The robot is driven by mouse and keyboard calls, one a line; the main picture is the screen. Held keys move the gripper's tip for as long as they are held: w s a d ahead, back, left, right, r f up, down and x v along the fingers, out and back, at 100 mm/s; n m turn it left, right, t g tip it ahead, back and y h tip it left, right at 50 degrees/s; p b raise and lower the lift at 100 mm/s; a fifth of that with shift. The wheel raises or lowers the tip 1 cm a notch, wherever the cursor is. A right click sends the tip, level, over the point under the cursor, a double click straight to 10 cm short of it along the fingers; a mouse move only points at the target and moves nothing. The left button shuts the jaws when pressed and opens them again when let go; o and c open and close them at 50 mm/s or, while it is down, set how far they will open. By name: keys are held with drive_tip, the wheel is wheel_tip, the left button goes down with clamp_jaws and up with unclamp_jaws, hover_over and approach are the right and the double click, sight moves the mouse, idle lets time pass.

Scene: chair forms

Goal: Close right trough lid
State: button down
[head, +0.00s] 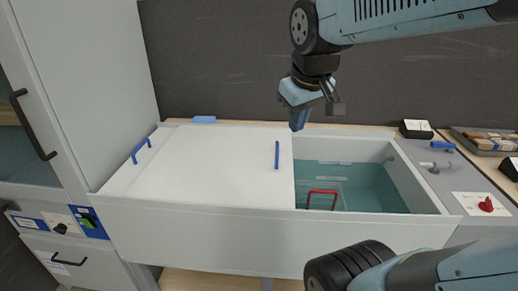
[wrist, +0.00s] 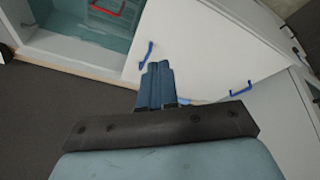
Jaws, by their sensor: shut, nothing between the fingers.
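The white trough (head: 120,212) is open on its right side, with a teal interior (head: 375,185). A white lid surface (head: 215,160) covers its left and middle parts; I cannot tell whether it is one lid or two. A blue handle (head: 277,155) stands near its right edge, and another blue handle (head: 141,150) is at its left end. The lid surface also shows in the wrist view (wrist: 200,50). My gripper (head: 299,122) is shut and empty above the trough's back edge, behind and right of the right handle. Its fingers (wrist: 155,85) appear beside that handle in the wrist view.
A red-handled basket (head: 322,193) sits in the open trough. A tap (head: 437,164) and a red knob (head: 486,204) are on the right counter. A white cabinet (head: 85,70) stands at left, and a dark wall (head: 215,60) is behind.

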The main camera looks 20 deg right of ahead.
drive_tip(key=w+a+f+n+g+h, duration=0.1)
drive_tip(key=w+a+f+n+g, duration=0.15)
drive_tip(key=w+f+n, duration=0.7)
drive_tip(key=w+a+f+n+g+h, duration=0.2)
drive_tip(key=w+n+g, duration=0.15)
drive_tip(key=w, duration=1.05)
approach(268, 169)
drive_tip(key=shift+s+a+f+t, duration=0.25)
drive_tip(key=shift+a+f+t, duration=0.1)
drive_tip(key=shift+t, duration=0.05)
drive_tip(key=d, duration=0.2)
drive_tip(key=f, duration=0.1)
drive_tip(key=shift+s+d, duration=0.3)
drive_tip(key=shift+d, duration=0.1)
drive_tip(key=shift+d+f, duration=0.15)
drive_tip(key=shift+d, duration=0.45)
